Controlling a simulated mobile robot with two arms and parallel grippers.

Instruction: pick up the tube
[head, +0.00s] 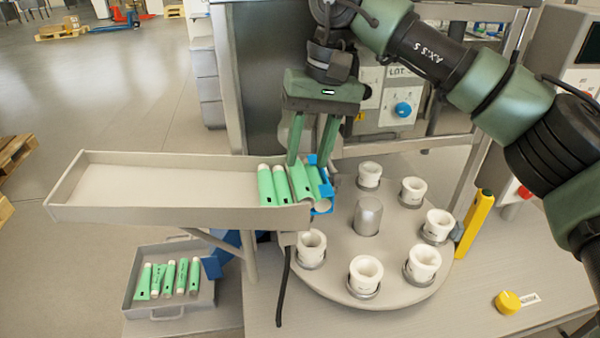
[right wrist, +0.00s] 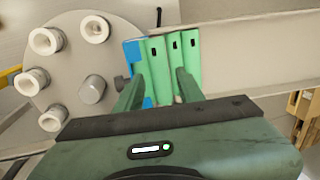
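Several green tubes with pale ends lie side by side at the right end of a long grey tray; one of them is the tube (head: 281,184) near the middle of the row. They also show in the right wrist view, where one tube (right wrist: 159,68) lies beyond the gap between the fingers. My right gripper (head: 309,160) is over the right end of the row, pointing down, with its fingers apart. In the right wrist view my right gripper (right wrist: 158,84) is open, and nothing is visibly clamped. Whether the fingertips touch the tubes cannot be told. My left gripper is out of view.
The long grey tray (head: 150,212) has blue stops (head: 321,207) at its right end. A round turntable (head: 330,277) with several white cups stands to the right. A lower tray (head: 179,313) holds more green tubes. A yellow post (head: 474,224) stands beside the turntable.

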